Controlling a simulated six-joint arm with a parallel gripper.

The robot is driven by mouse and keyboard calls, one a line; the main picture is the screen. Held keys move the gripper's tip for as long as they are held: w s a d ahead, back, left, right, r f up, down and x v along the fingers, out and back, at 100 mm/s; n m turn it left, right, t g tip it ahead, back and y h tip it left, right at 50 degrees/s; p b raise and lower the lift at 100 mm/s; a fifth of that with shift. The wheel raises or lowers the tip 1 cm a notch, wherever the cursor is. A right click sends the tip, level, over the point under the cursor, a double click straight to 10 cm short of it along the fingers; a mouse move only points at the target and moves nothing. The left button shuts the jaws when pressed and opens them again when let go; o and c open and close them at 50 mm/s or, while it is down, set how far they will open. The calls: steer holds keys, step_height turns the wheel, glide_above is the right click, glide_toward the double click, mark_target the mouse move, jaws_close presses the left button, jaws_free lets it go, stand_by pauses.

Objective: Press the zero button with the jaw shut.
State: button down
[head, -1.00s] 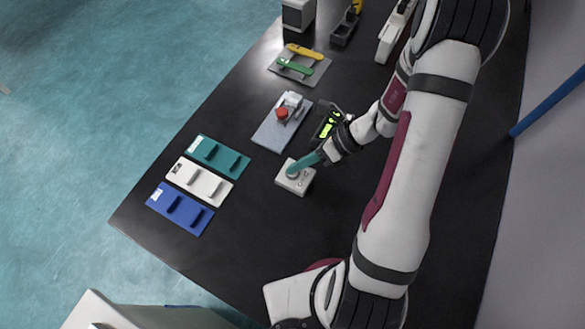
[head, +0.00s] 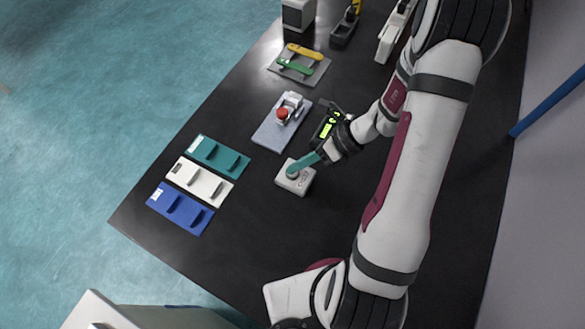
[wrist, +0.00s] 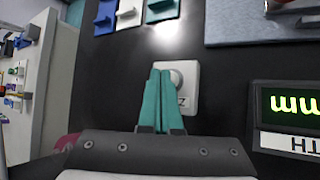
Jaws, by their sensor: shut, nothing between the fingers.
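The zero button box is a small pale box (head: 296,177) on the dark bench, and it also shows in the wrist view (wrist: 190,88). It carries a round grey button (wrist: 176,78) and dark lettering, partly covered by my fingers. My gripper (head: 293,171) has teal fingers, closed together and empty. In the wrist view the fingertips (wrist: 161,72) lie over the left edge of the button. In the head view they sit at the button, hiding most of it. I cannot tell whether they touch it or press it down.
A display with lit green characters (head: 328,128) stands close behind the box. A grey plate with a red knob (head: 282,113) lies beyond. Teal (head: 219,156), white (head: 200,182) and blue (head: 180,209) plates lie to the left. The bench in front of the box is clear.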

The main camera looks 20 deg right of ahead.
mark_target(298, 172)
steer(key=shift+r, duration=0.45)
steer(key=shift+r, duration=2.5)
steer(key=shift+a+r, duration=0.1)
steer(key=s+a+r+n+h, duration=0.2)
steer(key=s+r+n, duration=0.4)
steer(key=n, duration=0.5)
steer(key=s+a+r+n+g+h, duration=0.1)
steer(key=s+r+n+h, duration=0.4)
steer(key=s+n, duration=0.5)
steer(key=shift+s+a+r+n+g, duration=0.2)
steer(key=shift+a+r+n+g, duration=0.15)
steer(key=shift+a+n, duration=0.6)
